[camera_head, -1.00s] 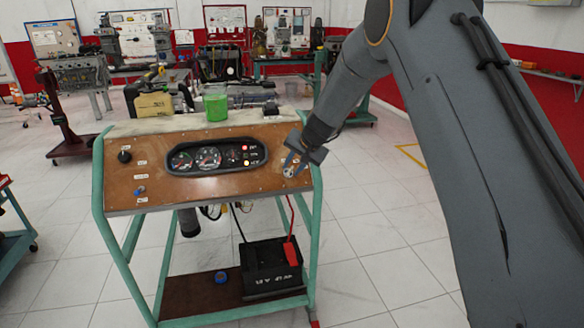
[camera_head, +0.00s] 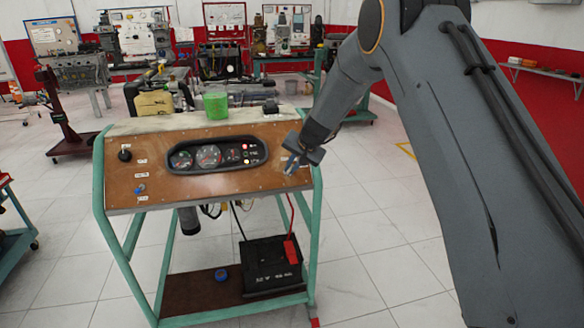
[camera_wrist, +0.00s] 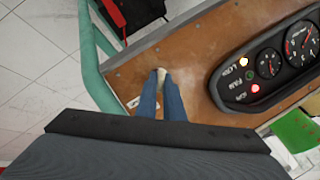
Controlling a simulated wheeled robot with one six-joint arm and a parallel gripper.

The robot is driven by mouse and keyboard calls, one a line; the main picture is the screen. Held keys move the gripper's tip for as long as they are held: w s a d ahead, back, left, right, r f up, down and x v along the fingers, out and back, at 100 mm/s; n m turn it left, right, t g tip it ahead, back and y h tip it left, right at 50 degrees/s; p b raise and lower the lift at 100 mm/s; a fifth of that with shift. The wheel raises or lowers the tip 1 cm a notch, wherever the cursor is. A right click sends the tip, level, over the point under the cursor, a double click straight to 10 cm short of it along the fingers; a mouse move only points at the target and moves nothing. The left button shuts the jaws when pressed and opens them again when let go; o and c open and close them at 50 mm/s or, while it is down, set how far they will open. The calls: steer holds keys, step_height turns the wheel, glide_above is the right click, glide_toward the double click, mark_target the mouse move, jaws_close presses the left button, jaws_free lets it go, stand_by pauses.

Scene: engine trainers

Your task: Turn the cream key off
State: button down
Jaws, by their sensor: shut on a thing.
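The cream key (camera_wrist: 161,75) shows in the wrist view as a small pale piece at the fingertips, on the brown panel (camera_wrist: 185,62). My gripper (camera_wrist: 160,84) has blue fingers and is shut on the key. In the head view my gripper (camera_head: 292,165) is at the right end of the wooden panel (camera_head: 165,189) of the engine trainer, and the key is mostly hidden there by the fingers. Small red and yellow lamps (camera_head: 246,154) glow at the right of the gauge cluster (camera_head: 212,157).
A black knob (camera_head: 124,155) and a blue switch (camera_head: 140,189) are at the panel's left. A black battery (camera_head: 270,265) with a red clamp (camera_head: 290,250) sits on the lower shelf. Floor around the trainer is clear.

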steer(key=n, duration=0.2)
steer(key=n+h+p, duration=0.1)
steer(key=n, duration=0.1)
steer(key=shift+a+r, duration=0.1)
steer(key=shift+a, duration=0.1)
steer(key=shift+a+n+h, duration=0.1)
steer(key=shift+n+h, duration=0.5)
steer(key=shift+n, duration=0.7)
steer(key=c, duration=1.9)
jaws_free()
steer(key=shift+o, duration=0.2)
steer(key=b+v, duration=0.2)
steer(key=v, duration=0.5)
steer(key=shift+s+r, duration=0.25)
steer(key=shift+r, duration=0.1)
